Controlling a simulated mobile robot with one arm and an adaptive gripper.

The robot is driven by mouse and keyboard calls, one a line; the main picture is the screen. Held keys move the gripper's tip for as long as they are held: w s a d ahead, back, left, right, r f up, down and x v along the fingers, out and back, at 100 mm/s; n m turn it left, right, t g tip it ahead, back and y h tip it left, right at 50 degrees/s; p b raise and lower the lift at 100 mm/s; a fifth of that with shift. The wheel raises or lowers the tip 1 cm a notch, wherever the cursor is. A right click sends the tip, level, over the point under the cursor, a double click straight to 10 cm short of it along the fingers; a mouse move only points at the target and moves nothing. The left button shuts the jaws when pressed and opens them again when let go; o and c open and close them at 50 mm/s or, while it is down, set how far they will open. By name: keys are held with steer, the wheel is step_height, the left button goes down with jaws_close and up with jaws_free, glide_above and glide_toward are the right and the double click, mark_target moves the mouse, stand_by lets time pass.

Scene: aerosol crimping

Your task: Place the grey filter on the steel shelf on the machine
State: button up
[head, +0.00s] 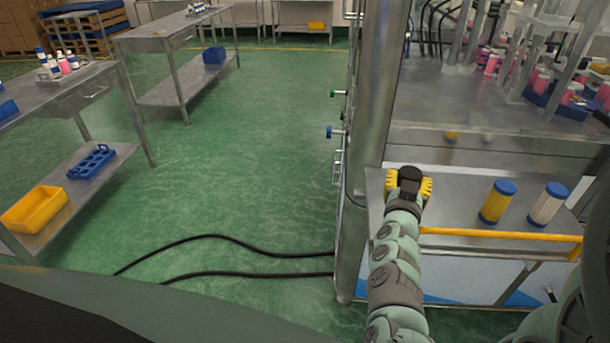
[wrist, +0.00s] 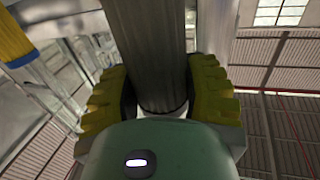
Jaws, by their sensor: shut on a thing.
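My gripper (head: 409,184) has yellow ridged fingers and is shut on the grey filter, over the left end of the steel shelf (head: 455,192) on the machine. In the wrist view the grey filter (wrist: 160,60) is a ribbed grey cylinder between both fingers (wrist: 160,95). In the head view only its dark top (head: 410,174) shows. The arm and fingers hide its lower part, so I cannot tell whether it touches the shelf.
A yellow filter (head: 497,202) and a white filter (head: 547,205), both blue-capped, stand on the shelf to the right. A yellow rail (head: 500,234) runs along its front. A steel post (head: 376,100) rises at its left. Shelf between gripper and yellow filter is clear.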

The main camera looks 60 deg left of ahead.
steer(key=shift+f, duration=1.7)
steer(key=shift+f, duration=0.15)
steer(key=o, duration=1.2)
steer(key=shift+c, duration=0.2)
steer(key=shift+r, duration=0.3)
steer(key=shift+s+d+f, duration=0.2)
steer(key=shift+s+d, duration=0.15)
steer(key=shift+s, duration=0.15)
steer(key=b+v, duration=0.2)
steer(key=v, duration=0.9)
steer(key=shift+b, duration=0.35)
